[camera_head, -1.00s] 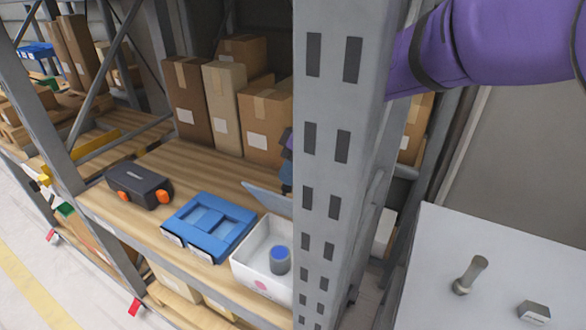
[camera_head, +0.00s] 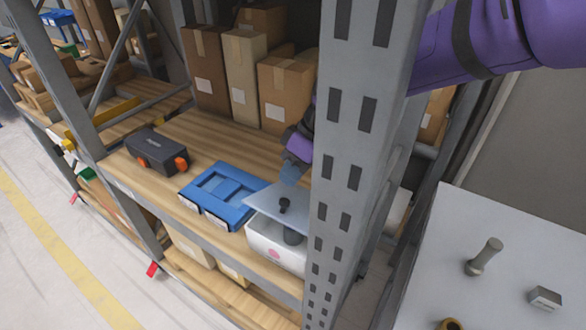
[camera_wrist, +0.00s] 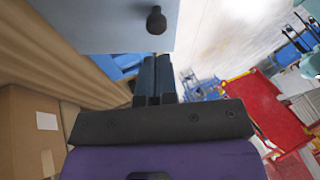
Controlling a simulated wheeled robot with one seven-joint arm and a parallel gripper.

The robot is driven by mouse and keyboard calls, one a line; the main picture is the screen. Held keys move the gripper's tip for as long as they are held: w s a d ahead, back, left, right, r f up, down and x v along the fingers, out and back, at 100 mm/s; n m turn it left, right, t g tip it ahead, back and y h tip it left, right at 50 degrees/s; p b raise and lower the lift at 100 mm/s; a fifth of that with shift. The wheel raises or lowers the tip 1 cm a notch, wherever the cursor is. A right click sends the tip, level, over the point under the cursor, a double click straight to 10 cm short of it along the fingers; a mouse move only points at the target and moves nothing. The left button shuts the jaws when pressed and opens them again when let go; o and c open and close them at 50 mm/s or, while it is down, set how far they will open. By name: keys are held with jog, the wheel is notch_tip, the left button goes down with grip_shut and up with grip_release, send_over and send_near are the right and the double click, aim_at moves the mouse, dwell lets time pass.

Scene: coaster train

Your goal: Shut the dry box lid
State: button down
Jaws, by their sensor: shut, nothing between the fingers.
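The dry box (camera_head: 268,245) is a white box on the wooden shelf, beside the grey rack post. Its pale blue-grey lid (camera_head: 262,199) with a dark knob is tilted over it, partly open, with a gap at the front. A dark round item (camera_head: 293,237) shows in the gap. My gripper (camera_head: 294,168) is behind the lid, near its raised back part, partly hidden by the post. In the wrist view the lid (camera_wrist: 105,22) and its knob lie just beyond my shut, empty fingers (camera_wrist: 154,62). Whether the fingertips touch the lid I cannot tell.
A blue tray (camera_head: 220,193) lies just left of the box, with a black case (camera_head: 156,150) further left. Cardboard boxes (camera_head: 286,93) stand behind. The grey rack post (camera_head: 352,150) stands close on the right. A white table (camera_head: 440,250) is at the right.

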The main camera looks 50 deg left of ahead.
dwell(0.3)
jog(key=v, duration=1)
jog(key=shift+w+r, duration=0.15)
jog(key=shift+r, duration=0.2)
jog(key=shift+d, duration=0.15)
jog(key=w+d+r+m+t, duration=0.25)
jog(key=w+d+r, duration=0.25)
jog(key=d, duration=0.4)
jog(key=w+d+r+m+t, duration=0.1)
jog(key=w+d+r+m, duration=0.25)
jog(key=w+d, duration=0.4)
jog(key=d+r+m+t, duration=0.1)
jog(key=d+r+m, duration=0.15)
jog(key=d, duration=0.75)
jog(key=d+r+m+t, duration=0.2)
jog(key=d+r, duration=0.1)
jog(key=d, duration=0.6)
jog(key=s+d+r+m+t, duration=0.1)
jog(key=s+d+m, duration=0.15)
jog(key=d, duration=0.55)
jog(key=s+d+m+t, duration=0.1)
jog(key=s+d+m, duration=0.15)
jog(key=d, duration=0.55)
jog(key=s+d+f+m+t+h, duration=0.2)
jog(key=s+d+m, duration=0.5)
jog(key=d, duration=0.5)
jog(key=shift+s+d+f, duration=0.4)
jog(key=shift+s+f, duration=0.3)
jog(key=shift+s, duration=0.4)
